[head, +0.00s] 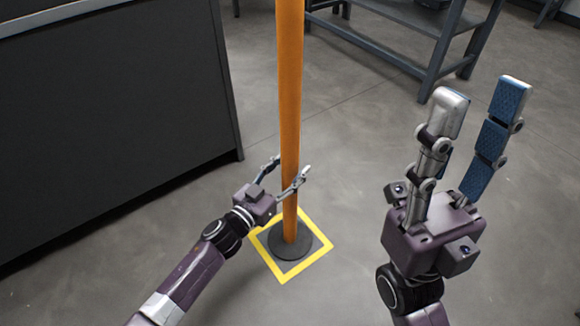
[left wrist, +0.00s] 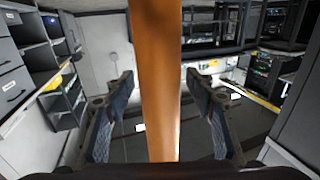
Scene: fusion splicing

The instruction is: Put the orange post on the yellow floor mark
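The orange post (head: 289,100) stands upright on a round dark base (head: 291,246). The base rests on the floor inside the yellow square floor mark (head: 308,264), with yellow line visible around it. My left gripper (head: 291,168) is around the lower part of the post with its fingers open. In the left wrist view the post (left wrist: 156,80) runs between the two fingers, with a gap on each side. My right gripper (head: 484,92) is open and empty, raised to the right of the post.
A dark cabinet (head: 110,120) stands close on the left. A grey metal table (head: 440,45) stands at the back right. The grey floor (head: 350,130) between them is clear. Shelves (left wrist: 55,75) show at the left in the left wrist view.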

